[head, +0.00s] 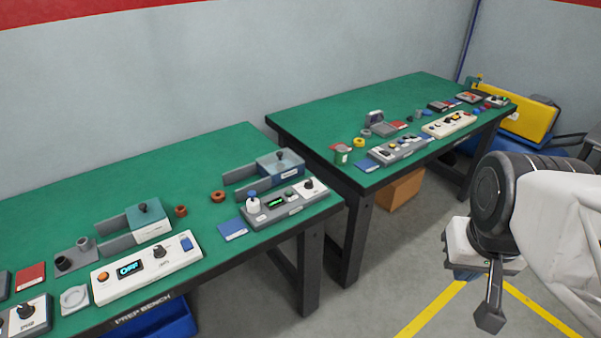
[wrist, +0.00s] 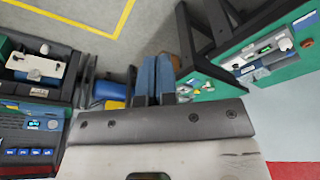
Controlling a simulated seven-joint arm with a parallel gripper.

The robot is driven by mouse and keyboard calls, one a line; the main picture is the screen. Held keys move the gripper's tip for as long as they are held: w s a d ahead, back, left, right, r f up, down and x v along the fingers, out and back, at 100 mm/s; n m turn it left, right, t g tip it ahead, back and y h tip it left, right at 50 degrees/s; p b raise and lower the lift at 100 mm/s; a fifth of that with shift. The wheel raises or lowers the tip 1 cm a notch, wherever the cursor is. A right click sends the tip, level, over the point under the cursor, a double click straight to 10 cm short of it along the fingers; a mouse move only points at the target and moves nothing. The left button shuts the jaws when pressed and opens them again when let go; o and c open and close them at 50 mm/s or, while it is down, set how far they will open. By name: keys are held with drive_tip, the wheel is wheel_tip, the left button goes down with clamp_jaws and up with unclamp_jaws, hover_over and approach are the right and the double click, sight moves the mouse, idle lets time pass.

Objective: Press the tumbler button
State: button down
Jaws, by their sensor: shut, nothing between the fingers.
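I cannot tell which control is the tumbler button; no label naming it is readable. A white control box (head: 147,268) on the near bench has an orange button (head: 103,276), a display reading OFF, a black lever and a blue switch (head: 186,243). A grey control box (head: 285,206) behind it has a green display, a white knob (head: 253,201) and a dark knob. My gripper (head: 489,318) hangs at the right of the head view, over the floor and apart from both benches. In the wrist view its fingers (wrist: 155,78) are together and empty.
The near green bench (head: 120,180) and far green bench (head: 330,110) carry several small boxes, rings and cards. A gap of floor lies between them. A cardboard box (head: 400,190) and a yellow case (head: 530,118) stand near the far bench. Open floor lies below my gripper.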

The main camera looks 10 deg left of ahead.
idle(0.3)
drive_tip(key=w+a+n+h, duration=0.25)
drive_tip(key=w+n, duration=0.25)
drive_tip(key=w, duration=1)
drive_tip(key=n+t+h, duration=0.3)
drive_tip(key=n+t, duration=0.2)
drive_tip(key=n, duration=0.9)
hover_over(289, 193)
wheel_tip(289, 193, down, 17)
drive_tip(key=shift+f, duration=0.2)
drive_tip(key=shift+f, duration=0.2)
drive_tip(key=shift+f, duration=4.2)
